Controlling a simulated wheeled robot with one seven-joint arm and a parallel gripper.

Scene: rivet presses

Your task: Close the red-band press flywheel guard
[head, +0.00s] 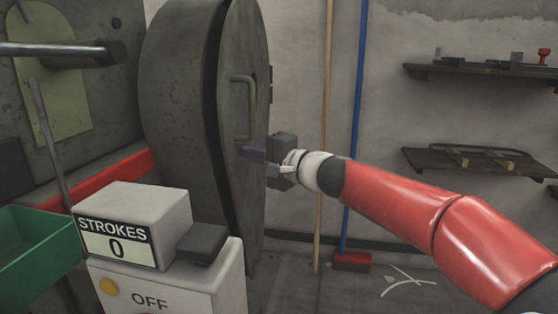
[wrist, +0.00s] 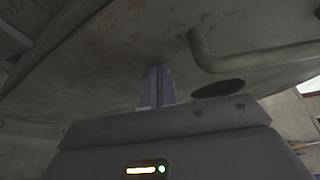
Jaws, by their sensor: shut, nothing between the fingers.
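The flywheel guard door (head: 240,180) is a tall, dark grey rounded panel with a bar handle (head: 243,105). It stands slightly ajar from the guard housing (head: 180,100), with a dark gap between them. A red band (head: 110,182) runs along the press at the left. My gripper (head: 250,154) is shut and empty, its fingertips at the door's outer face just below the handle. In the wrist view the shut fingers (wrist: 158,85) point at the door face (wrist: 110,60), left of the handle (wrist: 250,58). Whether they touch it I cannot tell.
A control box with a STROKES 0 counter (head: 118,240) stands in front of the press, beside a green bin (head: 35,250). A wooden pole (head: 325,100) and a blue-handled broom (head: 358,120) lean on the back wall. Shelves (head: 480,72) hang at the right.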

